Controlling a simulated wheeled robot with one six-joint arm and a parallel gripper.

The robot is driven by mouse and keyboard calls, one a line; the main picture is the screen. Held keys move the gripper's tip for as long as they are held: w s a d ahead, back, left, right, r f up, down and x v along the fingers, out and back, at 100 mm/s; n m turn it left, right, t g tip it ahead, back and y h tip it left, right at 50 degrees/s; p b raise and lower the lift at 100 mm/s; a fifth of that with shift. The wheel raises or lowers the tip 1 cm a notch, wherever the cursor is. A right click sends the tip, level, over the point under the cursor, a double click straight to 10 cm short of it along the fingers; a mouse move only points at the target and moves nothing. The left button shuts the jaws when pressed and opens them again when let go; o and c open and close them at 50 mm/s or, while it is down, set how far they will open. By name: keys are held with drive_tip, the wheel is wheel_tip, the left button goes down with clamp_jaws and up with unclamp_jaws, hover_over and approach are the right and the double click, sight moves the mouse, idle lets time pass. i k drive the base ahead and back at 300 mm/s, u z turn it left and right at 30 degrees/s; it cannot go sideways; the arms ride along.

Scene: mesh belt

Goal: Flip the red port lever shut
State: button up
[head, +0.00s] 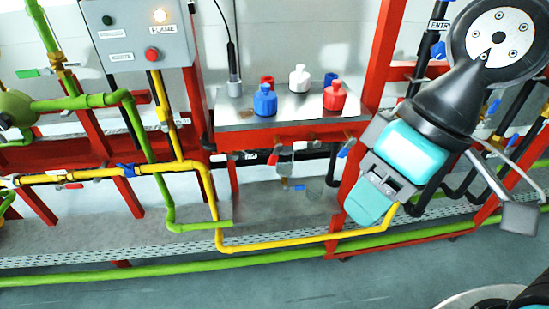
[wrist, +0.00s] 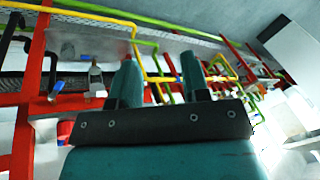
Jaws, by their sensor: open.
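A small red lever (head: 283,167) hangs below the front of the metal bench, by a white handle and a dark pipe. Another red lever (head: 74,186) lies along the yellow pipe at far left. I cannot tell for certain which one is the port lever. My gripper (head: 371,204), teal, hangs to the right of the bench, apart from both levers. In the wrist view its two fingers (wrist: 161,72) stand apart with nothing between them. A small valve with a pale handle (wrist: 95,80) shows left of the fingers there.
The metal bench (head: 240,115) carries blue, red and white bottles. A red upright post (head: 377,70) stands between the bench and my arm. Yellow pipe (head: 290,243) and green pipe (head: 130,275) run low in front. A grey control box (head: 140,38) is at upper left.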

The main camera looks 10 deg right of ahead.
sight(273, 159)
drive_tip(key=u, duration=1.45)
drive_tip(key=k, duration=0.85)
drive_tip(key=z, duration=1.35)
drive_tip(key=i, duration=0.5)
drive_tip(key=z, duration=0.05)
